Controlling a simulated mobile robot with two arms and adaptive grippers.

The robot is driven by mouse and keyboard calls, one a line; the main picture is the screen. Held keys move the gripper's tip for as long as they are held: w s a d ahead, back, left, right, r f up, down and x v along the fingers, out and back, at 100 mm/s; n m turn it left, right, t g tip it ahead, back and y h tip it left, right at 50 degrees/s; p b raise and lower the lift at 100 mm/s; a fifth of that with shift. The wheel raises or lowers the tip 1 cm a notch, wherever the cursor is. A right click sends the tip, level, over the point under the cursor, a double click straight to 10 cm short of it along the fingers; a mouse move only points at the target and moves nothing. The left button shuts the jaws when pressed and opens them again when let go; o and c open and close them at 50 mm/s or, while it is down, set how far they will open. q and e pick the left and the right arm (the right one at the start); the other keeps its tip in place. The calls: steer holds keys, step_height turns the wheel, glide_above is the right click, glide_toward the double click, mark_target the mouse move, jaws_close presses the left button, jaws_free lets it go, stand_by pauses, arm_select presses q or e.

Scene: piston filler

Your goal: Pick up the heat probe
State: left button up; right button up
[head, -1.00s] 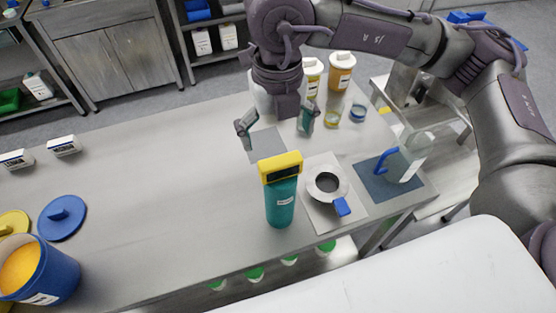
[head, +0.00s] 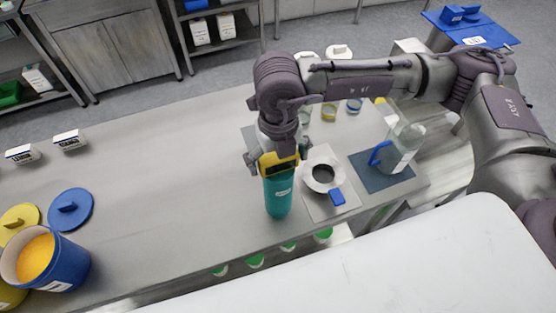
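The heat probe, seemingly the teal cylinder with a yellow head (head: 278,195), stands upright on the steel table near its front edge. My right gripper (head: 277,157) has come down over it from above. Its two fingers straddle the yellow head, one on the left and one on the right. The fingers look spread, and the contact with the head is too small to make out. The top of the yellow head is partly hidden by the gripper. My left gripper is not in view.
Right of the probe, a metal ring-shaped part (head: 338,174) with a blue tab lies on a pale sheet. A clear jug (head: 405,150) with a blue handle stands on a dark mat (head: 372,181). A blue tub (head: 68,262) of orange powder stands at left. The table's middle is clear.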

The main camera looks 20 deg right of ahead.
steer(key=shift+s+r, duration=0.1)
steer(key=c, duration=1)
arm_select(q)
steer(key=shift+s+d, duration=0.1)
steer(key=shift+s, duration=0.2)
arm_select(e)
steer(key=shift+r, duration=0.5)
arm_select(q)
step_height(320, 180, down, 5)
steer(key=b, duration=0.5)
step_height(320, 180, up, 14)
steer(key=p, duration=1.3)
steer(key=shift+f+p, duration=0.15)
steer(key=shift+p, duration=0.25)
arm_select(e)
steer(key=shift+r, duration=23.5)
